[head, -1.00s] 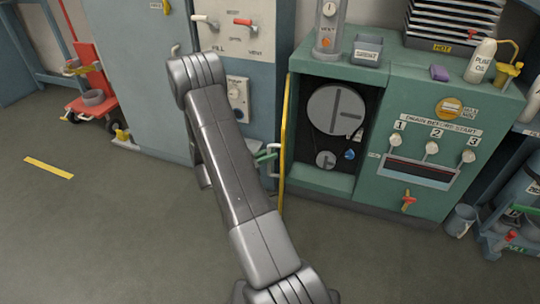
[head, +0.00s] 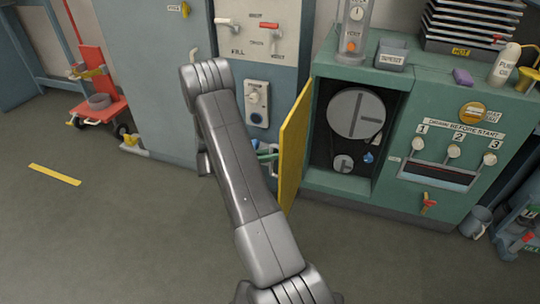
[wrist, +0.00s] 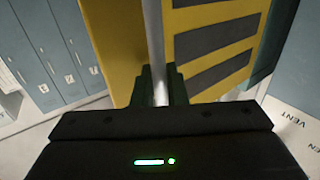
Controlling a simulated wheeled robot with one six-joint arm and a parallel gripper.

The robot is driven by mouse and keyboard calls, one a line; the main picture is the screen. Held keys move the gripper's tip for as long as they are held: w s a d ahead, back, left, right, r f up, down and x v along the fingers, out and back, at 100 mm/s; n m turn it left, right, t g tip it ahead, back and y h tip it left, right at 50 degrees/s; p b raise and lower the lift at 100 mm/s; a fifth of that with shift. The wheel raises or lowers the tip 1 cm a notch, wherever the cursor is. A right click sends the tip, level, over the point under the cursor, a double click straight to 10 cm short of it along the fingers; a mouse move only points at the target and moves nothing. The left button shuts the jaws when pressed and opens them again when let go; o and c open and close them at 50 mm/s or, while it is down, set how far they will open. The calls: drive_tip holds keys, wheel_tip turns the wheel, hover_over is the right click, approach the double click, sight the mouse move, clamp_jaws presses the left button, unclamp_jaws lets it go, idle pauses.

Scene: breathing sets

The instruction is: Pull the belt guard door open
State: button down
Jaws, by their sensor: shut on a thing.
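The belt guard door (head: 295,140) is yellow and stands swung out from the left side of the green machine's opening. In the wrist view the door (wrist: 215,15) shows as yellow panels, one with dark grey slots. My gripper (head: 267,157) is at the left of the door in the head view, largely hidden behind my forearm. In the wrist view my gripper's green fingers (wrist: 160,86) are shut on a pale upright bar, the door handle (wrist: 155,45). Inside the opening, a large grey pulley (head: 355,113) and a small one (head: 343,164) are uncovered.
A blue-grey cabinet (head: 150,75) with a valve panel (head: 250,38) stands behind my arm, close to the door's left. The green machine (head: 440,90) fills the right. A bucket (head: 476,221) stands at its lower right. The grey floor at the lower left is clear.

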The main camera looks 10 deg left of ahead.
drive_tip(key=c, duration=1.6)
unclamp_jaws()
drive_tip(key=shift+w+d, duration=0.15)
drive_tip(key=shift+w, duration=0.05)
drive_tip(key=shift+o, duration=0.2)
drive_tip(key=p+v, duration=0.1)
drive_tip(key=v, duration=1.3)
drive_tip(key=shift+p, duration=0.4)
drive_tip(key=shift+d, duration=0.1)
drive_tip(key=b+x, duration=0.1)
drive_tip(key=x, duration=1.2)
drive_tip(key=shift+d+b, duration=0.35)
drive_tip(key=shift+b, duration=0.05)
